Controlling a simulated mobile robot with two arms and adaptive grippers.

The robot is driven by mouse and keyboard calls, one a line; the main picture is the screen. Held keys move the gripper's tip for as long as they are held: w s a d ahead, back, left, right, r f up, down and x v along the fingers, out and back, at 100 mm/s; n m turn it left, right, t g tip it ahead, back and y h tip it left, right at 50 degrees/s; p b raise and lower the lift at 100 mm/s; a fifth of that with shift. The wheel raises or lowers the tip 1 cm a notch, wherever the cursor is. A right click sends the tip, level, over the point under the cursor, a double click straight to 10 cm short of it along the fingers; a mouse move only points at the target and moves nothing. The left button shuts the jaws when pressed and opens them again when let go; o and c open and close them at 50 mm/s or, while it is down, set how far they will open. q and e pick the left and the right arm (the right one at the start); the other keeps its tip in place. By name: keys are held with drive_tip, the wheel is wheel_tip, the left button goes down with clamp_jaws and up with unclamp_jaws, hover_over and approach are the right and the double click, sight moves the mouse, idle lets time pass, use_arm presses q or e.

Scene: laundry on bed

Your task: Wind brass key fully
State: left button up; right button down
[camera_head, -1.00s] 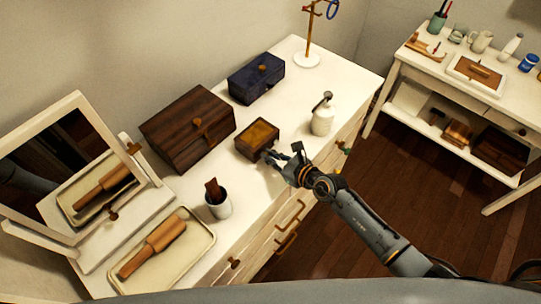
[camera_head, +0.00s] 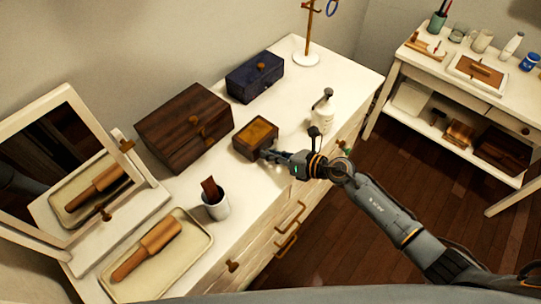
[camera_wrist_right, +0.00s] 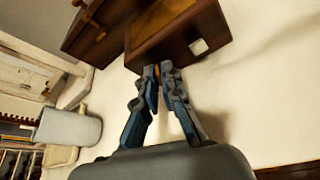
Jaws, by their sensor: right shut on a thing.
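A small wooden box (camera_head: 256,136) with a golden-brown top stands on the white dresser. In the right wrist view its dark side (camera_wrist_right: 180,35) fills the top, with a small pale square on it. My right gripper (camera_head: 267,155) reaches the box's front side. In the right wrist view its fingertips (camera_wrist_right: 158,72) are close together at the box's lower edge, shut on the brass key. Only a small brass-coloured bit of the key (camera_wrist_right: 150,69) shows there; the fingers hide the rest. My left gripper is not in view.
A larger dark wooden box (camera_head: 185,127) and a blue box (camera_head: 255,78) stand behind. A white pump bottle (camera_head: 322,115) is to the right. A white cup (camera_head: 216,206), a tray (camera_head: 200,262) and a mirror (camera_head: 60,165) are to the left.

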idle(0.3)
drive_tip(key=c, duration=1.5)
unclamp_jaws()
drive_tip(key=v, duration=1.2)
drive_tip(key=shift+w+d, duration=0.1)
drive_tip(key=shift+d, duration=0.05)
drive_tip(key=shift+f+m, duration=0.1)
drive_tip(key=shift+m, duration=0.2)
